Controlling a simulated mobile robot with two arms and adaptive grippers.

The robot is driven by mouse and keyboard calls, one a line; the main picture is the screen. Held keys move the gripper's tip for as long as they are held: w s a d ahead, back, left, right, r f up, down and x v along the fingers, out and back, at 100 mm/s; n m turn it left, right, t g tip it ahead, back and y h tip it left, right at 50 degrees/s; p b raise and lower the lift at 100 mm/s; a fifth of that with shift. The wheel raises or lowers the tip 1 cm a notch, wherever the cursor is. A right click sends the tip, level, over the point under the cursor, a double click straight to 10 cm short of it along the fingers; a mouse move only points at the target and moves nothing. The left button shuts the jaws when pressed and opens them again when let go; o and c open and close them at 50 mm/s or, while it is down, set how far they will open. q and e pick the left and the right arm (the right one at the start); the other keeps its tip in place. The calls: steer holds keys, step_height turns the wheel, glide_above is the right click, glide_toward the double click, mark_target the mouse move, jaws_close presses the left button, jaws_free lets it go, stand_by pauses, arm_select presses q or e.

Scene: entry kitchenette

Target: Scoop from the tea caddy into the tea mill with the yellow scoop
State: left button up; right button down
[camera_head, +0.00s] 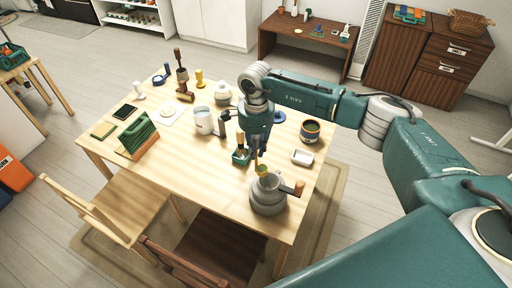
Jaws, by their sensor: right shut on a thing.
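The grey tea mill (269,196) stands at the table's near right, with a wooden crank handle to its right. My right gripper (258,150) points down just above and behind it. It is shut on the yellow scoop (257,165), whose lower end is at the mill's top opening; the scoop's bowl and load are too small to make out. A white lettered canister (204,121) stands mid-table, and a dark blue and orange pot (311,131) stands at the right; I cannot tell which is the tea caddy. My left gripper is out of view.
A small green holder (241,156) stands close left of my right gripper. A white dish (302,158) lies to the right. A green rack (138,135), wooden pieces and a white pot (222,93) occupy the table. Chairs (125,205) stand at the near side.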

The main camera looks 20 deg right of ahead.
steer(key=s+d+f+t+y+b, duration=0.2)
steer(key=s+d+t+y+b, duration=0.2)
steer(key=y+b, duration=0.3)
steer(key=s+d+f+t+y+b, duration=0.2)
steer(key=s+d+t+y+b, duration=0.2)
steer(key=b, duration=1.1)
steer(key=shift+d+f+t+y+b, duration=0.4)
steer(key=shift+d+t+y, duration=1)
steer(key=shift+y, duration=0.5)
stand_by(0.7)
stand_by(3.2)
